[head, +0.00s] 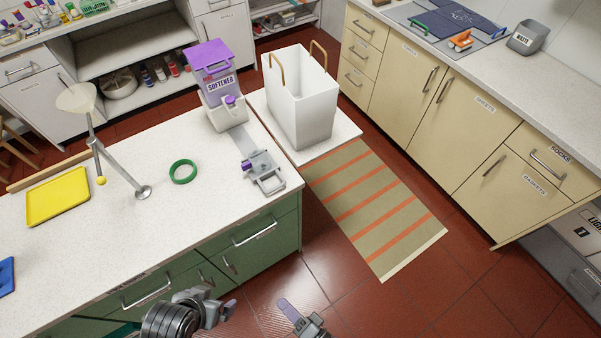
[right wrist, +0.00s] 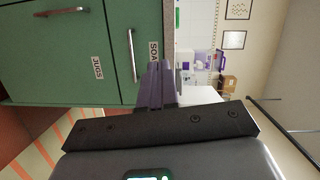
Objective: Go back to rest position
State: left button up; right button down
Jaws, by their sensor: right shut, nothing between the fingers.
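My right gripper (head: 285,304) is at the bottom of the head view, over the red floor in front of the green cabinet (head: 265,238). Its purple-grey fingers are together and empty. The right wrist view also shows the shut fingers (right wrist: 155,78) in front of the green drawers (right wrist: 75,50). My left gripper (head: 230,307) is at the lower edge of the head view, beside the cabinet front and left of the right gripper. Its finger gap is not clear. Both grippers are below the white countertop (head: 215,215) and apart from the things on it.
A striped mat (head: 375,210) and open floor lie right.

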jog(key=w+d+r+n+g+h+p, duration=0.1)
jog(key=w+d+r+n+h+p, duration=0.15)
jog(key=d+r+p, duration=0.6)
jog(key=w+d+r+n+g+h+p, duration=0.1)
jog(key=w+d+r+h+p, duration=0.25)
jog(key=r, duration=0.85)
jog(key=w+d+r+n+h+p, duration=0.15)
jog(key=d+r+h+p, duration=0.3)
jog(key=d+r, duration=0.45)
jog(key=s+d+r+n+g+h, duration=0.2)
jog(key=s+d+g, duration=0.3)
jog(key=s, duration=0.3)
jog(key=shift+s+d+r+n+g, duration=0.15)
jog(key=shift+r+n+g, duration=0.3)
jog(key=shift+n, duration=0.45)
jog(key=shift+f, duration=0.1)
